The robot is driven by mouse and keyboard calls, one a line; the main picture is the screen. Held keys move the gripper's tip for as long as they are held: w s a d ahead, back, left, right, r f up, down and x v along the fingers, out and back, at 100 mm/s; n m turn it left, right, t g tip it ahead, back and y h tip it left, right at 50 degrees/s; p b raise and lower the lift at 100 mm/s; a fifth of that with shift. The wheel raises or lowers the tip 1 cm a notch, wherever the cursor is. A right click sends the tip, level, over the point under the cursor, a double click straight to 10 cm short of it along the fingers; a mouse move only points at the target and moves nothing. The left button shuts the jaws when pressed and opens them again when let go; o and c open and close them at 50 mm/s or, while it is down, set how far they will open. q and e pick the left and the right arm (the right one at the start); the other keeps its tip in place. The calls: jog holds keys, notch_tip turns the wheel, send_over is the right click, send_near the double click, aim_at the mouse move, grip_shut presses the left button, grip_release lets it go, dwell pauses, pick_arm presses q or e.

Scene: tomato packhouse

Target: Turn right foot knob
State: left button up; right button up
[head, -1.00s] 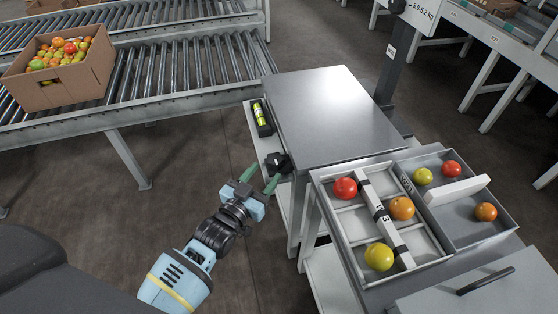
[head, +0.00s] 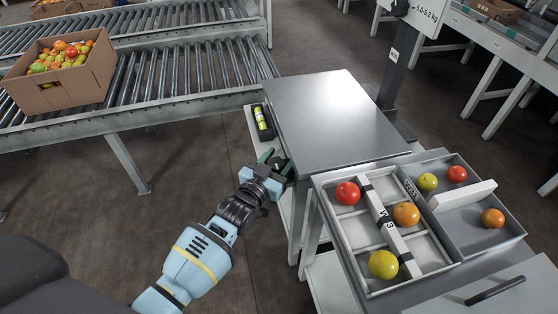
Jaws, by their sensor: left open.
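A black foot knob (head: 278,161) sits at the left side of the weighing platform (head: 335,115), low by its near left corner. My left gripper (head: 276,164) is at this knob, with its green fingers open on either side of it. The fingers and wrist cover much of the knob, and I cannot tell whether they touch it. A spirit level with a yellow-green vial (head: 261,118) in a black holder lies on the ledge left of the platform. My right gripper is not in view.
A divided tray (head: 334,226) with several tomatoes stands right of the platform, beside a grey bin (head: 472,239) with more tomatoes. A roller conveyor (head: 170,90) carries a cardboard box (head: 62,94) of tomatoes at the upper left. The floor left of my arm is clear.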

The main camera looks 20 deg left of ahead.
pick_arm(q)
jog(key=shift+c, duration=0.4)
jog(key=c, duration=0.6)
